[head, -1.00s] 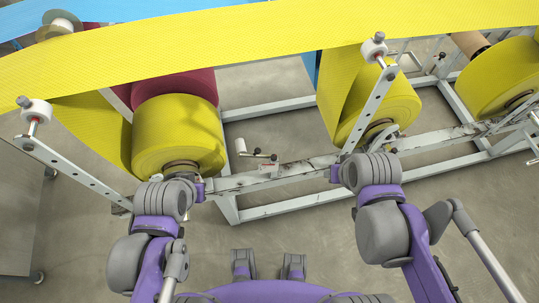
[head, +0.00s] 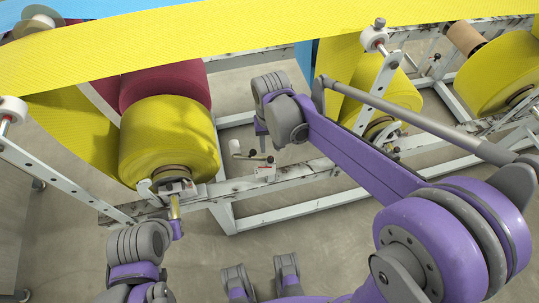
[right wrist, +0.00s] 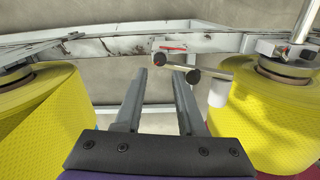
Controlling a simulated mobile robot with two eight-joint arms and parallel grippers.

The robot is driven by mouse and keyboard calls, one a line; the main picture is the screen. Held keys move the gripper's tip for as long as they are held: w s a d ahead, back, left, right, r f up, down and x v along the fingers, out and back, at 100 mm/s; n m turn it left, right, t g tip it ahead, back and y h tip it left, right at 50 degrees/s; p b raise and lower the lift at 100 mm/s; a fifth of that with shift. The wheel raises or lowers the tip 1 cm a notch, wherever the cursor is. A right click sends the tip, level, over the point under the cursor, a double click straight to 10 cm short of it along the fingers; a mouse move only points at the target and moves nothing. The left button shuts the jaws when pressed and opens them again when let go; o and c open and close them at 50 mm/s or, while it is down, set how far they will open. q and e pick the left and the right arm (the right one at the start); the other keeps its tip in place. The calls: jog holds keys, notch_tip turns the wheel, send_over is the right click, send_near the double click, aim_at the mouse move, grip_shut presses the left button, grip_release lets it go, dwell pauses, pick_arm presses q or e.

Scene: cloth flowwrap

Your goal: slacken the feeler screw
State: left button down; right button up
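A small feeler assembly with black knobs (head: 261,157) and a white roller (head: 235,147) sits on the white frame rail between two yellow rolls. In the right wrist view a round black knob (right wrist: 192,75) ends a short rod; I cannot tell which knob is the feeler screw. My right gripper (head: 262,137) hangs just above the assembly in the head view. In the right wrist view its two fingers (right wrist: 160,75) are apart with nothing between them, the black knob just beyond the right fingertip. My left gripper (head: 177,224) is beside the left yellow roll's hub, its fingers not clear.
The yellow rolls (head: 168,140) (right wrist: 285,120) flank the assembly. A perforated upright (head: 384,85) stands to the right, and a yellow web (head: 250,30) crosses above. The white rail (right wrist: 110,46) runs behind the fingers. Grey floor lies open below.

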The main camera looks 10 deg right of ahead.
aim_at(271, 159)
notch_tip(271, 159, down, 6)
jog(key=shift+b, duration=0.35)
grip_shut()
